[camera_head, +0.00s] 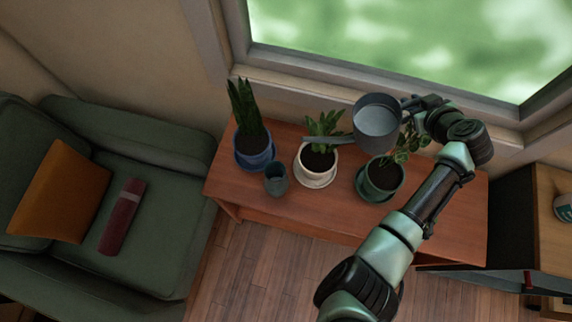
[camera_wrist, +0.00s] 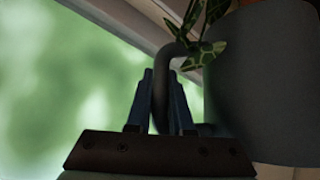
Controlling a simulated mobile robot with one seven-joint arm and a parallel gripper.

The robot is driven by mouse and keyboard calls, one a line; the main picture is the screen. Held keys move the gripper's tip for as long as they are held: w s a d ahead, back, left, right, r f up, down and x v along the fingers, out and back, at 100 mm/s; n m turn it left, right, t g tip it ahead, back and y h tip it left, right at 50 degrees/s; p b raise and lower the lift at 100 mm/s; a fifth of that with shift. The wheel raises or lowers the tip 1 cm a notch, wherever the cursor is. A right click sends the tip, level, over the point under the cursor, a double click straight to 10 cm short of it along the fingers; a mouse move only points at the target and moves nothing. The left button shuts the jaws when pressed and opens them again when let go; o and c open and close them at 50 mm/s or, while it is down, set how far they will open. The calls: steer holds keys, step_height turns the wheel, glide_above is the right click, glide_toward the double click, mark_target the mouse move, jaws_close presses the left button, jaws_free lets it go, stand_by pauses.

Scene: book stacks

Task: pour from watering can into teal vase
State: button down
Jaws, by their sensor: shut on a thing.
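The grey watering can (camera_head: 377,118) is held above the wooden table, over the plants, with its spout pointing left. My gripper (camera_head: 411,104) is shut on its handle at the right; in the wrist view the fingers (camera_wrist: 163,105) close around the dark handle (camera_wrist: 163,70) beside the can's body (camera_wrist: 262,85). The can looks roughly level, and its inside shows from above. The small teal vase (camera_head: 277,179) stands on the table, at the front left, to the left of and below the spout tip. No stream of water shows.
On the table (camera_head: 330,215) are a blue pot (camera_head: 255,150) with a tall plant, a white pot (camera_head: 316,166) on a saucer and a green pot (camera_head: 381,178). A window (camera_head: 420,45) is behind, a green sofa (camera_head: 150,215) at left.

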mark_target(391, 114)
steer(key=shift+s+a+r+n+t+h+p, duration=0.15)
steer(key=shift+a+r+n+h+p, duration=0.2)
steer(key=shift+a+p, duration=0.45)
steer(key=shift+s+a+r+n+t+h+p, duration=0.15)
steer(key=shift+a+r+h+p, duration=0.35)
steer(key=shift+p, duration=0.5)
stand_by(1.2)
steer(key=shift+s+a+r+n+h+p, duration=0.15)
steer(key=shift+a+n+h+p, duration=0.2)
steer(key=shift+a+p, duration=0.5)
stand_by(4.2)
